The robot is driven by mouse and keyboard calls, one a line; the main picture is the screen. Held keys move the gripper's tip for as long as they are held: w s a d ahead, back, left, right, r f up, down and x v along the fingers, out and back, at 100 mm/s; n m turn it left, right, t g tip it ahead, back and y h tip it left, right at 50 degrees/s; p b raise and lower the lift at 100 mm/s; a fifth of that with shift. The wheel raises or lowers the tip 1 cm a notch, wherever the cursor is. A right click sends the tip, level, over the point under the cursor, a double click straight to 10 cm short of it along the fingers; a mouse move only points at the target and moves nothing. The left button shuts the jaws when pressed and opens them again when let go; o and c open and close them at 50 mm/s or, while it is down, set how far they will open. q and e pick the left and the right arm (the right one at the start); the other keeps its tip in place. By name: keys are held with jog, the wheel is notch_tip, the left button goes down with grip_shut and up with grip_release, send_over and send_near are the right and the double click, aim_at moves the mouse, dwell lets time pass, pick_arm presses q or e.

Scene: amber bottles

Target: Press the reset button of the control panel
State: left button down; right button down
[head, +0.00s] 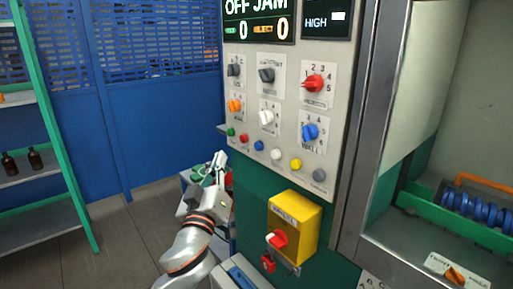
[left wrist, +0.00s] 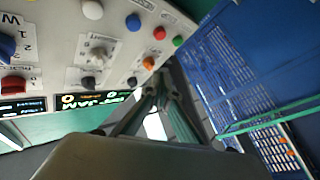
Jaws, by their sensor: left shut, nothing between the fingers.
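The control panel (head: 250,110) is a pale upright face on a green cabinet, with a row of small buttons under its knobs. From left to right the buttons are green (head: 230,131), red (head: 244,138), blue (head: 259,146), white (head: 276,154), yellow (head: 296,164) and grey (head: 319,174). Their labels are too small to read, so I cannot tell which is reset. My left gripper (head: 221,158) is shut and empty, left of and below the green button, apart from the row. In the left wrist view the panel appears upside down, beyond the gripper fingers (left wrist: 160,88). My right gripper is out of view.
A yellow box (head: 304,222) with a red switch juts from the cabinet below the buttons. Knobs, including a red one (head: 314,84), stick out above. A shelf rack (head: 50,225) with dark bottles (head: 35,158) stands left. Open floor (head: 130,235) lies between.

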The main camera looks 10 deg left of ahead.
aim_at(259, 146)
pick_arm(q)
jog(key=w+d+b, duration=0.2)
jog(key=w+d, duration=0.3)
jog(key=w, duration=0.1)
jog(key=shift+w+b, duration=0.3)
jog(key=shift+w, duration=0.05)
jog(key=shift+d, duration=0.1)
dwell(1.1)
jog(key=shift+w+d, duration=0.1)
jog(key=shift+w, duration=0.05)
jog(key=shift+w+d+b, duration=0.2)
jog(key=shift+b, duration=0.1)
jog(key=shift+w+d, duration=0.25)
jog(key=shift+w, duration=0.1)
dwell(1.0)
jog(key=shift+s+a, duration=0.5)
jog(key=shift+s, duration=0.2)
